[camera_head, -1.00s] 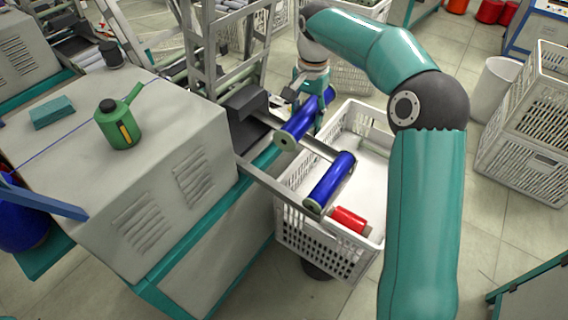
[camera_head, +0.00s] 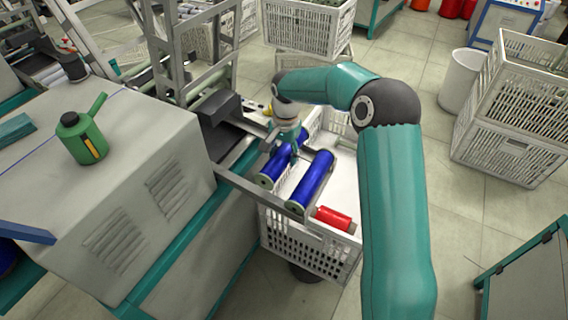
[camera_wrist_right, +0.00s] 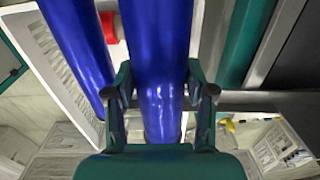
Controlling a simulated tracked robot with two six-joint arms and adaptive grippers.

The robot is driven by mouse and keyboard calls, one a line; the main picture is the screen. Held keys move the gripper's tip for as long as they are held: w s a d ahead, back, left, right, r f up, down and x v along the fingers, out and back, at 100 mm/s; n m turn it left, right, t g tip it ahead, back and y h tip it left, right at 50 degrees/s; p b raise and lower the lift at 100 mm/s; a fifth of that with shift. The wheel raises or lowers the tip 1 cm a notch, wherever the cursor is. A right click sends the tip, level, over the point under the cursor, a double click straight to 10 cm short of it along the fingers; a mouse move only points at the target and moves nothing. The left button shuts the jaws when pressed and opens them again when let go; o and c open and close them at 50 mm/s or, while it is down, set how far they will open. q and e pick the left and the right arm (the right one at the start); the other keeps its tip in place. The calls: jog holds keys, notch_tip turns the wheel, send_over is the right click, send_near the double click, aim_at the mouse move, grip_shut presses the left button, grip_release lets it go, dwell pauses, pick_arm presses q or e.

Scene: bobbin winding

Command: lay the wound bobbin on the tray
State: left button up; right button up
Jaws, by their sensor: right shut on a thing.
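My right gripper (camera_head: 290,132) is shut on the far part of a blue wound bobbin (camera_head: 281,163). In the right wrist view the gripper (camera_wrist_right: 160,92) has a finger on each side of this bobbin (camera_wrist_right: 160,45). The two grey rails jutting from the machine, which look like the tray (camera_head: 240,186), run beneath it. I cannot tell whether the bobbin touches them. A second blue bobbin (camera_head: 312,180) lies across the rails just to the right, about parallel; it also shows in the right wrist view (camera_wrist_right: 78,50). My left gripper is out of view.
A white crate (camera_head: 300,247) stands below the rails with a red bobbin (camera_head: 334,219) in it. The grey machine (camera_head: 150,190) stands to the left, carrying a green oil can (camera_head: 83,138). Stacked crates (camera_head: 510,110) and a white bin (camera_head: 466,80) stand at right.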

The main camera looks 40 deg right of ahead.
aim_at(285, 150)
notch_tip(285, 150, down, 4)
jog(key=shift+f, duration=0.1)
jog(key=o, duration=1.5)
jog(key=shift+c, duration=0.2)
jog(key=r, duration=1.2)
jog(key=shift+s+d, duration=0.1)
jog(key=shift+s, duration=0.15)
